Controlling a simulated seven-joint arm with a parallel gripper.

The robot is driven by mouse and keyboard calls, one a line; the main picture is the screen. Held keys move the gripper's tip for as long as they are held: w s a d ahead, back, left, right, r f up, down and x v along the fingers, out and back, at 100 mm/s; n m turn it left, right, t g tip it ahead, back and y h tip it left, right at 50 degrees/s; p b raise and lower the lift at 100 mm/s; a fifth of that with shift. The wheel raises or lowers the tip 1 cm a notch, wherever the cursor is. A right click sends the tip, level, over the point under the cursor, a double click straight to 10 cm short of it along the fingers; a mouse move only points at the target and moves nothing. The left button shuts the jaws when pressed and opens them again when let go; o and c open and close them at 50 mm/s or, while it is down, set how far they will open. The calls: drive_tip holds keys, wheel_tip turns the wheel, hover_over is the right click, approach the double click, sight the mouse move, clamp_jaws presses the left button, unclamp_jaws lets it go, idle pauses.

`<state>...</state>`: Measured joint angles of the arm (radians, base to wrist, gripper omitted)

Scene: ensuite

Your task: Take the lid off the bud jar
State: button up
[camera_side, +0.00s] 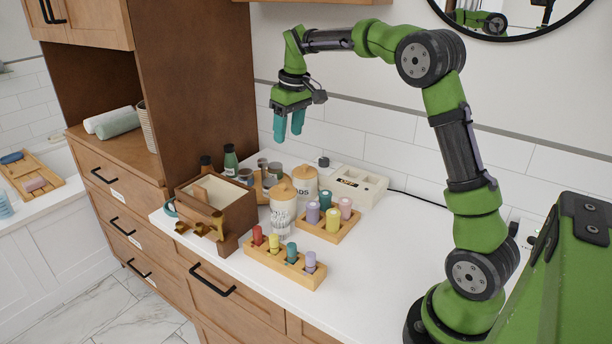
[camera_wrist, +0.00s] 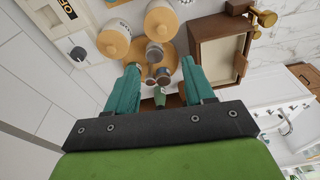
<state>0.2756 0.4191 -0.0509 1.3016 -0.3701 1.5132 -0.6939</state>
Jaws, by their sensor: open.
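The bud jar (camera_side: 312,186) is a white jar with lettering ending in "DS", partly hidden by a similar jar in front. Its round wooden lid (camera_side: 305,172) is on. In the wrist view the lid that appears to be its own (camera_wrist: 113,41) lies left of the fingers. The front jar (camera_side: 283,218) also wears a wooden lid (camera_side: 283,188), seen in the wrist view (camera_wrist: 162,24) as well. My gripper (camera_side: 288,134) is open and empty, well above the counter, fingers pointing down. In the wrist view its teal fingers (camera_wrist: 160,72) are apart, with small canisters beyond them.
A wooden box (camera_side: 215,205) stands left of the jars. Small canisters and dark bottles (camera_side: 230,160) stand behind. Two peg blocks (camera_side: 285,268) (camera_side: 345,222) and a white device (camera_side: 358,184) are nearby. The counter's front right is clear.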

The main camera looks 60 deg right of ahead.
drive_tip(key=r, duration=0.2)
drive_tip(key=n, duration=0.1)
hover_over(283, 185)
drive_tip(key=f, duration=1.1)
drive_tip(key=shift+s+d+f, duration=0.1)
drive_tip(key=shift+s+f, duration=0.1)
drive_tip(key=shift+f, duration=0.2)
drive_tip(key=shift+w+f, duration=0.2)
drive_tip(key=shift+f, duration=2.5)
drive_tip(key=shift+c, duration=0.2)
clamp_jaws()
